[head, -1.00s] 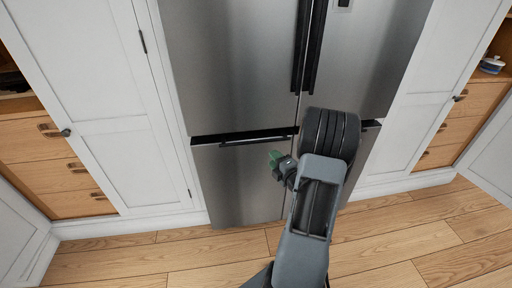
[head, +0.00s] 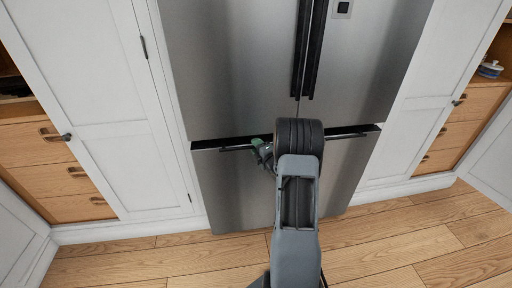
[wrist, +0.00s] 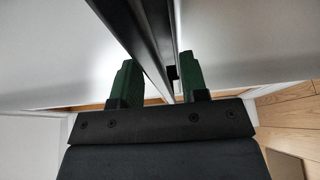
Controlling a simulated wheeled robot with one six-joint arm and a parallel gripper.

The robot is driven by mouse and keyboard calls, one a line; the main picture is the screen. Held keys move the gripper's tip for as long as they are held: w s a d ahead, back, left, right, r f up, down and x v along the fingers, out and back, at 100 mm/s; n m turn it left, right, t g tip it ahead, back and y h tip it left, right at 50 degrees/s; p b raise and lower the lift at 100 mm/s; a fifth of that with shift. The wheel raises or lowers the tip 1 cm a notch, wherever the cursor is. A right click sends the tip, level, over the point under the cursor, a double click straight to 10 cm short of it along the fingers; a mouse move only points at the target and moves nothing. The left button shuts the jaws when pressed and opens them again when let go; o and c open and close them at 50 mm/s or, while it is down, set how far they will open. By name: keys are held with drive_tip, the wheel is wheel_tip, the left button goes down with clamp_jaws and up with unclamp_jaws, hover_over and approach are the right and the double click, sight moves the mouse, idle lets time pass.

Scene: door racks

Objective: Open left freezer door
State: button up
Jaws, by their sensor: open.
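The left freezer door (head: 232,190) is the lower left steel panel of the fridge, and it looks shut. Its dark horizontal bar handle (head: 230,147) runs along its top edge. My gripper (head: 261,148) is at the right part of this handle, partly hidden by my arm in the head view. In the wrist view, the green fingers of my gripper (wrist: 159,78) are open, one on each side of the dark handle bar (wrist: 138,38). I cannot tell whether either finger touches the bar.
The right freezer door (head: 345,170) is partly behind my arm. Upper fridge doors (head: 235,70) with vertical handles (head: 308,50) are shut above. White cabinets (head: 100,90) flank the fridge. The wooden floor (head: 390,240) in front is clear.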

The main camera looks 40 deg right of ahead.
drive_tip(key=shift+w, duration=0.2)
drive_tip(key=shift+c, duration=0.3)
clamp_jaws()
